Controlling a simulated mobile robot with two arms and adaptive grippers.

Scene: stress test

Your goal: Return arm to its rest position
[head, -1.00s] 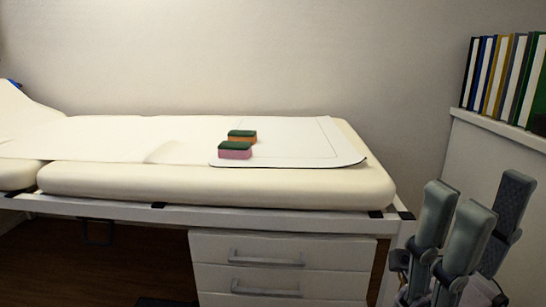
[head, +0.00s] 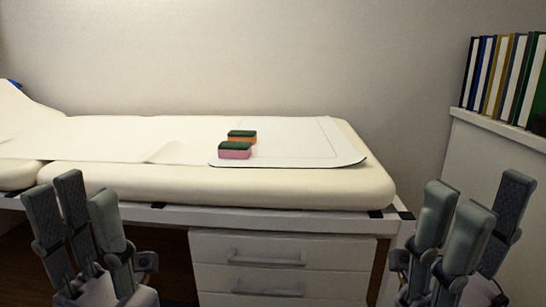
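My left gripper (head: 75,208) is at the lower left in the head view, in front of the examination bed's near edge. Its fingers point up and stand apart, with nothing between them. My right gripper (head: 472,225) is at the lower right, between the bed's right end and the white cabinet. Its fingers also point up, spread and empty. Neither gripper touches any object that I can see.
The cream examination bed (head: 215,188) bears a white mat (head: 300,145) with a pink-and-green sponge (head: 235,150) and an orange-and-green sponge (head: 242,136). White drawers (head: 285,262) stand below. Several books (head: 505,78) stand on the white cabinet (head: 490,150) at right.

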